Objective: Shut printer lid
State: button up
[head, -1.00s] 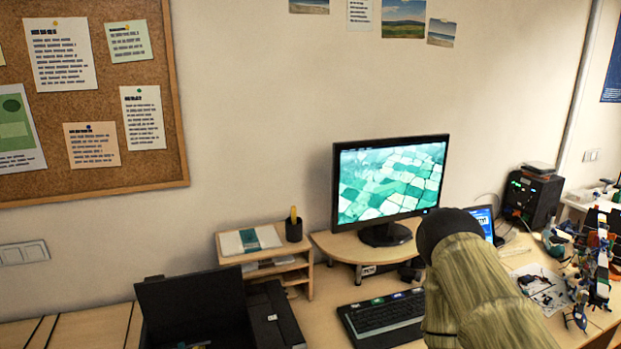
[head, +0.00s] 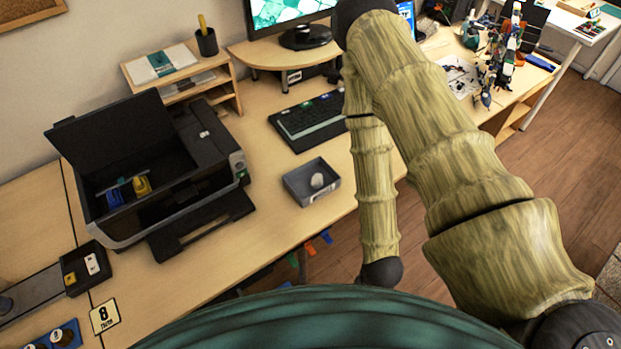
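The black printer (head: 212,140) stands on the wooden desk at the left in the head view. Its dark lid (head: 112,128) is open and stands raised at the rear left, tilted up. Inside the open printer body are a blue cartridge (head: 114,197) and a yellow cartridge (head: 142,186). The front output tray sticks out toward the desk's front edge. My arm is folded at the right, clear of the printer. My gripper is not visible in this view.
A small grey tray (head: 311,183) with a white round thing sits right of the printer. A keyboard (head: 308,120) and a wooden shelf (head: 222,88) stand behind. Bare desk surrounds the grey tray.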

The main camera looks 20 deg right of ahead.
aim_at(91, 142)
jog(key=k, duration=0.5)
jog(key=z, duration=1.35)
jog(key=i, duration=0.5)
jog(key=u, duration=2.4)
